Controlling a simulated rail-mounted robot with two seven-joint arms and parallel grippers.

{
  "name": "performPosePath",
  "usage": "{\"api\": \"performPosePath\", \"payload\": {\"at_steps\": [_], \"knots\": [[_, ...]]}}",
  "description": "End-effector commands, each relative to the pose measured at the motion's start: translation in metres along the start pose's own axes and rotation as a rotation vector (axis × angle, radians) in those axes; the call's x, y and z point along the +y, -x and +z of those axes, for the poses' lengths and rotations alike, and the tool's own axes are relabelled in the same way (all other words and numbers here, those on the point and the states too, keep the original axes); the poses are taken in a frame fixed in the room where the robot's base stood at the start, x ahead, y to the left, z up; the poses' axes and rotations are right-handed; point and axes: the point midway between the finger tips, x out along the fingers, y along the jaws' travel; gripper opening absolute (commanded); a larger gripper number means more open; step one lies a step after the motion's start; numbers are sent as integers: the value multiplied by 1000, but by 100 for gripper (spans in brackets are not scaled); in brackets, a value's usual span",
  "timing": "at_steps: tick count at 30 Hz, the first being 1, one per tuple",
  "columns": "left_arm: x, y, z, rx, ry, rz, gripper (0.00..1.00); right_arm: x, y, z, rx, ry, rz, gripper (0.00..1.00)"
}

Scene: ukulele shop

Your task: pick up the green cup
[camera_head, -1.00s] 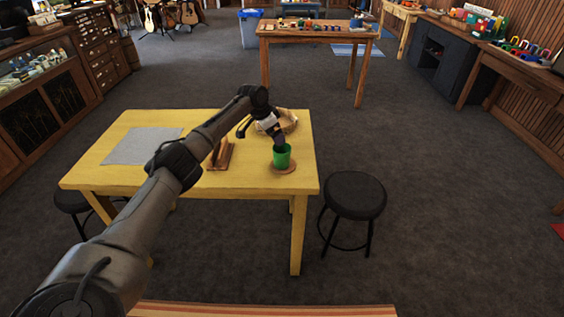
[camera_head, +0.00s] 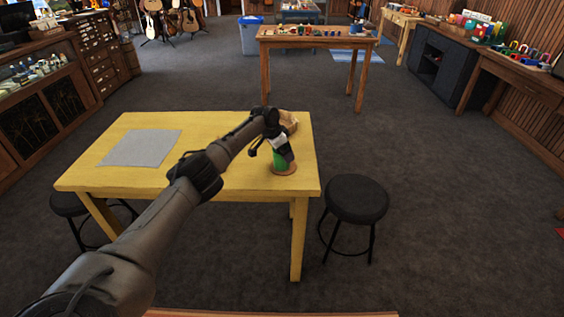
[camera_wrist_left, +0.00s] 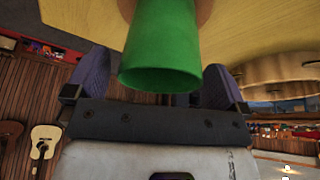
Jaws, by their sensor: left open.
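The green cup (camera_head: 279,161) stands on a round brown coaster (camera_head: 285,171) near the right edge of the yellow table (camera_head: 135,178). My left gripper (camera_head: 286,157) comes down over it and hides part of it in the head view. In the left wrist view the green cup (camera_wrist_left: 163,50) has its rim facing the gripper, with one open finger on each side of it. Clear gaps show between the cup and both fingers, and the cup hides part of the gripper (camera_wrist_left: 155,85). My right gripper is in neither view.
A light wooden bowl (camera_head: 289,121) stands behind the cup. A grey mat (camera_head: 140,148) lies on the table's left part. A black stool (camera_head: 357,199) stands right of the table. A brown table (camera_head: 315,43) with small items stands farther back.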

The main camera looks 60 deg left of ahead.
Motion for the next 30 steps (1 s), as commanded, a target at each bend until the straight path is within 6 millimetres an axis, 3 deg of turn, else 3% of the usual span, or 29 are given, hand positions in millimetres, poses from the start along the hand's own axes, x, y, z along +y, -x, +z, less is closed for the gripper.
{"api": "performPosePath", "payload": {"at_steps": [6,21,30], "knots": [[0,0,0,0,-1,0,99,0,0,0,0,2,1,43],[0,0,0,0,-1,0,53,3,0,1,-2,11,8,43],[0,4,-2,1,-1,0,53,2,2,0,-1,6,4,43]]}}
